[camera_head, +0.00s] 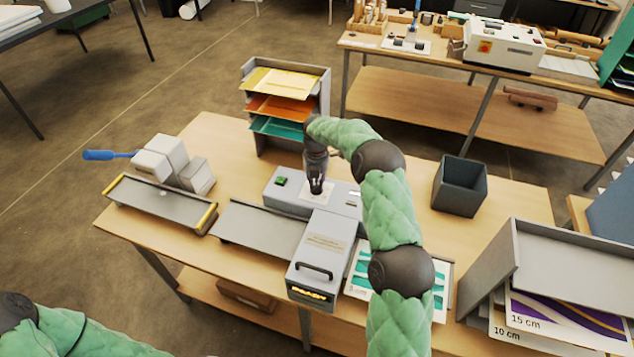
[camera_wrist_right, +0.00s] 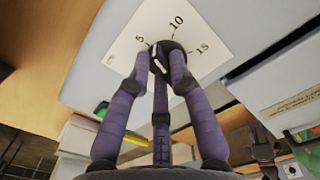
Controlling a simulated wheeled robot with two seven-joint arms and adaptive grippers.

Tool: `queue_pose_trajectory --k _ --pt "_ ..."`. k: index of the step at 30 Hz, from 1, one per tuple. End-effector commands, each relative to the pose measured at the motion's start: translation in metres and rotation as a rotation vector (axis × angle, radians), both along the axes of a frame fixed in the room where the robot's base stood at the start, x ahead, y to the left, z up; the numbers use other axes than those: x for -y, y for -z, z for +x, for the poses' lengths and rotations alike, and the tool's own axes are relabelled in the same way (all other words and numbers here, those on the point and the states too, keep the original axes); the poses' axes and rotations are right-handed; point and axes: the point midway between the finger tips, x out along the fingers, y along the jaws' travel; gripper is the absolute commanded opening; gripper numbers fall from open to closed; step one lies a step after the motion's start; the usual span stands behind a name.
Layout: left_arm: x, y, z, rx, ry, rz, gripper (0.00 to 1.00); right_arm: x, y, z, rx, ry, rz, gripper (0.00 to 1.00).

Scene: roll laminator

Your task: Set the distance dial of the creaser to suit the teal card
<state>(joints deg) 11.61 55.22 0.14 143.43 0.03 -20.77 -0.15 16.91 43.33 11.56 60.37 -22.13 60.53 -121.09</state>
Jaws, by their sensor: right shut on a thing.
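The black dial (camera_wrist_right: 172,47) sits on a white plate marked 5, 10 and 15 on a grey machine. In the head view the plate (camera_head: 325,198) lies on top of the machine's rear body (camera_head: 285,195). My right gripper (camera_head: 316,187) points down over it, fingers closed around the dial. In the wrist view its purple fingers (camera_wrist_right: 166,75) touch the dial's sides. The dial has white marks, but its exact setting is unclear. Teal cards (camera_head: 278,128) lie in the lowest tier of a grey rack. My left gripper is out of view; only part of the left arm shows.
The machine's front unit (camera_head: 322,255) has a handle and a lit READY display. Sheets with teal shapes (camera_head: 359,275) lie right of it, partly behind my arm. A blue-handled device (camera_head: 165,158) stands left, a dark bin (camera_head: 460,187) right, and a grey stand (camera_head: 560,262) front right.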

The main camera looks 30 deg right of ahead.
Motion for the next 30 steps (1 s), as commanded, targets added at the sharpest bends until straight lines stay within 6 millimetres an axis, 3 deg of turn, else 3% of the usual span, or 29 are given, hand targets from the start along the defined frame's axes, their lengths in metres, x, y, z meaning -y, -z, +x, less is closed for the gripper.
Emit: queue_pose_trajectory --k 13,30 --pt "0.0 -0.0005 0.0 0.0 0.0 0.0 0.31 -0.003 0.0006 0.0004 -0.001 -0.251 0.002 0.0" --pt "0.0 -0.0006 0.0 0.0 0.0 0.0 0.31 -0.0035 0.0013 0.0 -0.002 -0.298 0.002 0.0"
